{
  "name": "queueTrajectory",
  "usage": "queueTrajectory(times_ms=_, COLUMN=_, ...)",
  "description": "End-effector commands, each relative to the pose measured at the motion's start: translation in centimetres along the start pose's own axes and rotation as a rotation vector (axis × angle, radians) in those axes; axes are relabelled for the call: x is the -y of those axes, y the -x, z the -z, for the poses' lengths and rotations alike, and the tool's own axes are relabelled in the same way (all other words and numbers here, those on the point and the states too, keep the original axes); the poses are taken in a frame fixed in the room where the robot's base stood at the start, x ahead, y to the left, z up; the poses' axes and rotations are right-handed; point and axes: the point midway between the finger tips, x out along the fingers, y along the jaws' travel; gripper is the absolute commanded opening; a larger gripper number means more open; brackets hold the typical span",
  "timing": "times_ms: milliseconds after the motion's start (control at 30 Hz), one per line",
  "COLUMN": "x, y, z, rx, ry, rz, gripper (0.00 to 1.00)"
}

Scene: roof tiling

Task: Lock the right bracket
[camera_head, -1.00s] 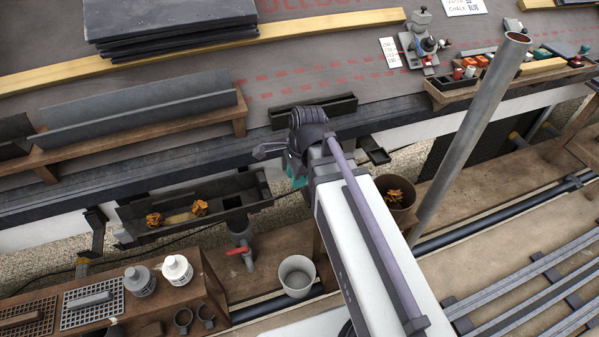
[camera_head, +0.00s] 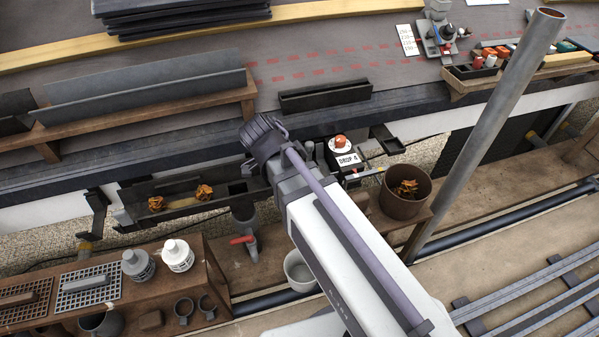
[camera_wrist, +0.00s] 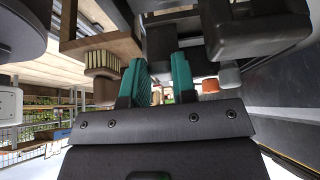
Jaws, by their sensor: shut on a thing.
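In the head view, a dark bracket (camera_head: 386,141) with a flat arm sticks out from the eaves edge, right of my wrist. Another dark bracket (camera_head: 96,218) hangs at the left end of the gutter. The dark gutter (camera_head: 225,207) holds orange leaves, and its right end lies under my wrist. Dark parts stand just beyond the fingertips. In the head view, my arm hides the fingers and what they hold.
A brown bucket (camera_head: 405,192) with leaves and a slanted grey pole (camera_head: 487,135) are further right. A pale bucket (camera_head: 300,270) is partly behind my arm. Bottles (camera_head: 178,256) stand front left.

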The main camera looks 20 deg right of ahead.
Motion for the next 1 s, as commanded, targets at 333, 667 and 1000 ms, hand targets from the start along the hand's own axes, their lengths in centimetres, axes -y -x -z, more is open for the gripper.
queueTrajectory(times_ms=333, x=-0.04, y=-0.01, z=-0.04, rx=-0.014, ry=-0.001, rz=0.0, gripper=0.02)
queueTrajectory(times_ms=667, x=-0.02, y=-0.01, z=-0.04, rx=-0.013, ry=0.0, rz=0.0, gripper=0.44)
queueTrajectory(times_ms=1000, x=0.01, y=0.47, z=0.05, rx=-0.013, ry=0.0, rz=0.001, gripper=0.51)
